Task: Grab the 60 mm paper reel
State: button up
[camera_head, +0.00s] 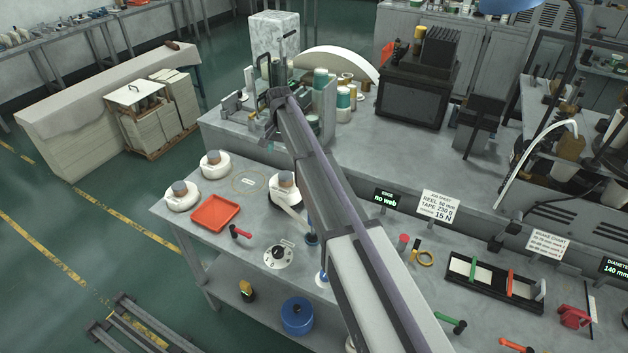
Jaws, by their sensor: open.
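The arm partly hides this third reel. I cannot tell from the picture which one is 60 mm. My gripper (270,119) is small in view at the far end of my arm, above and behind the reels, in front of the machine on the raised bench. It is open and appears clear of all three reels.
A red tray (215,212), a red-handled tool (240,232) and a white dial (278,257) lie in front of the reels. A black organiser (495,283) lies at right. Behind stand a green-and-grey machine (324,105) and a black box (412,95).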

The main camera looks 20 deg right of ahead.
jog(key=b, duration=0.6)
send_over(285, 176)
notch_tip(285, 176, down, 6)
jog(key=shift+w, duration=0.1)
notch_tip(285, 176, down, 5)
jog(key=b, duration=0.5)
jog(key=shift+d+f, duration=0.1)
jog(key=shift+f, duration=0.05)
jog(key=shift+r, duration=0.3)
jog(key=shift+c, duration=0.3)
grip_shut()
